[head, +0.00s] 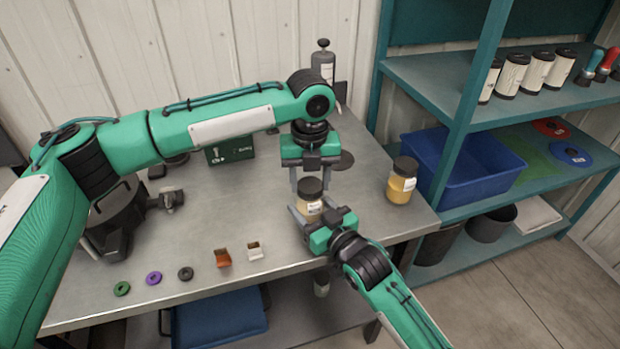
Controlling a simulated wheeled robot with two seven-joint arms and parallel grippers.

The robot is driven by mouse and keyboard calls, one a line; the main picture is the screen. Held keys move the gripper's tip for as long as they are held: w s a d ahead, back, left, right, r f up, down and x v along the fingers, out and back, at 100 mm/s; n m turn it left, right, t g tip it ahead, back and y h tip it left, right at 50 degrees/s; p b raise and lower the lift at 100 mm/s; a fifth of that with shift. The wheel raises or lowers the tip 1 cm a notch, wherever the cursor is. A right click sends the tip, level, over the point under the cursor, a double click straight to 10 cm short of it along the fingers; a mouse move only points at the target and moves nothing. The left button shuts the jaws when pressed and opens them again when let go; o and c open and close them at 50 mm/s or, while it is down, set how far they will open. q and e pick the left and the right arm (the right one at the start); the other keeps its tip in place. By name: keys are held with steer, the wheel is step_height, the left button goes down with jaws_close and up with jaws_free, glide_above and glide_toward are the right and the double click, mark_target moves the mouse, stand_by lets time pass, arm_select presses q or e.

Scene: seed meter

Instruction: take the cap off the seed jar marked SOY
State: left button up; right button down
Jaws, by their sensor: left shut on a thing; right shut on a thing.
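A jar (308,208) with tan contents and a dark cap (310,187) stands upright at the table's right side. Its label is too small to read. My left gripper (309,179) comes down from above and is shut on the cap. My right gripper (316,215) comes in from the front and is shut around the jar's body. Whether the cap has turned on the jar cannot be told. A second jar (401,187) with yellow contents and a dark cap stands to the right, apart from both grippers; its label is also unreadable.
On the metal table (215,205) are a dark machine (115,220), a green box (230,150) and a grey bottle (322,66). A shelf with a blue bin (470,175) stands right.

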arm_select(q)
steer(key=n, duration=0.9)
steer(key=shift+n, duration=0.3)
steer(key=n, duration=0.4)
steer(key=shift+n, duration=0.4)
steer(key=n, duration=0.4)
steer(key=shift+n, duration=0.4)
steer(key=n, duration=0.4)
steer(key=shift+r+n, duration=0.1)
steer(key=shift+n, duration=0.3)
steer(key=n, duration=1.2)
steer(key=shift+n, duration=0.4)
